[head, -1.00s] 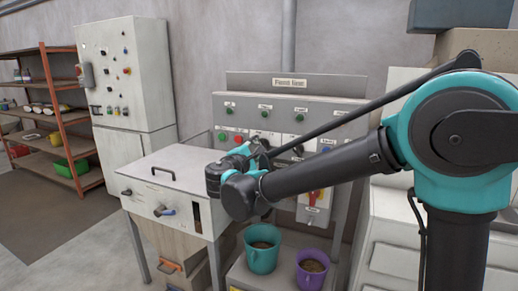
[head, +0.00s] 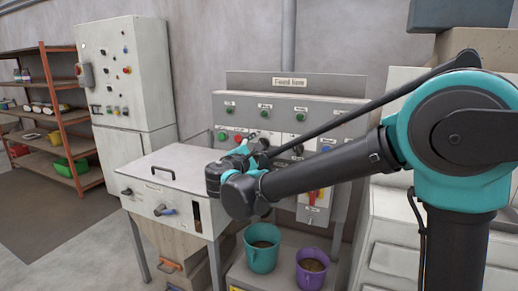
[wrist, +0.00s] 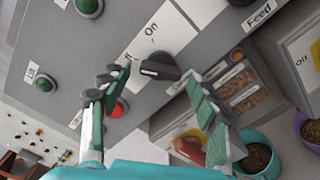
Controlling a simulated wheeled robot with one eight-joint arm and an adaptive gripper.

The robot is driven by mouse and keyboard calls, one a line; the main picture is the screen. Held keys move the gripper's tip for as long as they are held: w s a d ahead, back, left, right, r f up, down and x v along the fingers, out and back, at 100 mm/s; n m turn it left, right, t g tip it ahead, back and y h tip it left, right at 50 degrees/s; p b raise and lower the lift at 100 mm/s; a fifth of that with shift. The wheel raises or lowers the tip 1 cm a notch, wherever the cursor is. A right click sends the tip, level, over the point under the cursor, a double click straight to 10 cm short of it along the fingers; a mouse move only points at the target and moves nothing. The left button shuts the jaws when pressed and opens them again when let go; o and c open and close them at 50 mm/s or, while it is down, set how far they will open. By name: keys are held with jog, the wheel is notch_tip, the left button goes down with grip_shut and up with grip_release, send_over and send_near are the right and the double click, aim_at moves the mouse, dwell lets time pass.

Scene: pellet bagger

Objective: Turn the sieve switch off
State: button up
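The control panel (head: 345,128) stands behind my gripper in the head view. In the wrist view a black rotary knob (wrist: 160,68) sits on a white plate marked "On" (wrist: 152,30); its own name label cannot be read, so I cannot tell for sure that it is the sieve switch. A white mark shows on the knob's left end. My gripper (wrist: 157,82) is open, with one finger on each side of the knob and clear gaps between. In the head view my gripper (head: 254,145) is at the panel's left half and hides the knob partly.
A red button (wrist: 118,108) lies close by the left finger and a green button (wrist: 88,7) is above. A red handle on yellow (wrist: 190,150) is by the right finger. A teal bucket (head: 262,249) and purple bucket (head: 311,270) stand below the panel.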

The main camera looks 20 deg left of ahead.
jog(key=s, duration=1.2)
jog(key=shift+a, duration=0.45)
